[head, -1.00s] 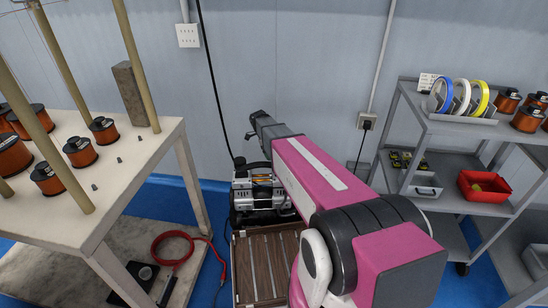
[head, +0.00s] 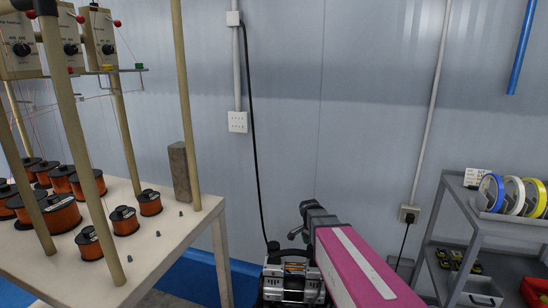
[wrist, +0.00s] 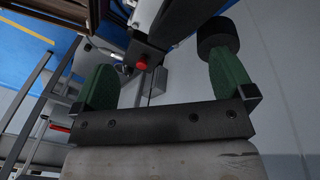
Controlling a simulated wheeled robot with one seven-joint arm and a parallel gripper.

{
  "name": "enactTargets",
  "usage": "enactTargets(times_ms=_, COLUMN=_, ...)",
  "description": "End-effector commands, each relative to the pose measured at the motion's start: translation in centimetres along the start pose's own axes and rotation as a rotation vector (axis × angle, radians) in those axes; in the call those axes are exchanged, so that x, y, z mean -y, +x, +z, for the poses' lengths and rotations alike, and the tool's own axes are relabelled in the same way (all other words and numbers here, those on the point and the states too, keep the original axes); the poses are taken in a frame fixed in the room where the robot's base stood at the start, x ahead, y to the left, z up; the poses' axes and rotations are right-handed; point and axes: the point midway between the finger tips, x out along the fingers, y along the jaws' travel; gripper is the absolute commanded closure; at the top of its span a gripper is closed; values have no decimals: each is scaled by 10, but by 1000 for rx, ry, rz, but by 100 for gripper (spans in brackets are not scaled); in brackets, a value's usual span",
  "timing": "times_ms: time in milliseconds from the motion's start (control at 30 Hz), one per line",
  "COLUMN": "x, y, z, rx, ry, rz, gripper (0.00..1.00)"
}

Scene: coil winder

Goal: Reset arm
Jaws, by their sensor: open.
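My pink arm (head: 365,268) reaches in from the bottom edge of the head view, right of centre, toward the back wall. Its dark far end (head: 317,217) shows above and beside the small compressor, and I cannot make out the fingers there. In the wrist view, my gripper (wrist: 162,65) has two green fingers set wide apart. The gap between them holds nothing gripped. A dark round part (wrist: 218,35) lies at the right fingertip in the picture; whether they touch I cannot tell.
A table (head: 165,225) with copper wire spools (head: 123,220) and upright poles stands at left. The compressor (head: 292,282) sits on the floor near the wall. A grey shelf cart (head: 463,215) with coloured tape rolls (head: 515,195) stands at right. A black cable hangs on the wall.

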Motion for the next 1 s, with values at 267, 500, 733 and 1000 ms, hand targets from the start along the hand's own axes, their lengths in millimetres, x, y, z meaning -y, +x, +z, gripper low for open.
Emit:
enactTargets(times_ms=267, x=-65, y=4, z=30, rx=39, ry=-496, rz=-86, gripper=0)
enactTargets(times_ms=500, x=-103, y=4, z=50, rx=33, ry=-867, rz=-165, gripper=0)
enactTargets(times_ms=733, x=-114, y=4, z=56, rx=22, ry=-1006, rz=-195, gripper=0)
enactTargets(times_ms=1000, x=-114, y=4, z=56, rx=22, ry=-1013, rz=-196, gripper=0)
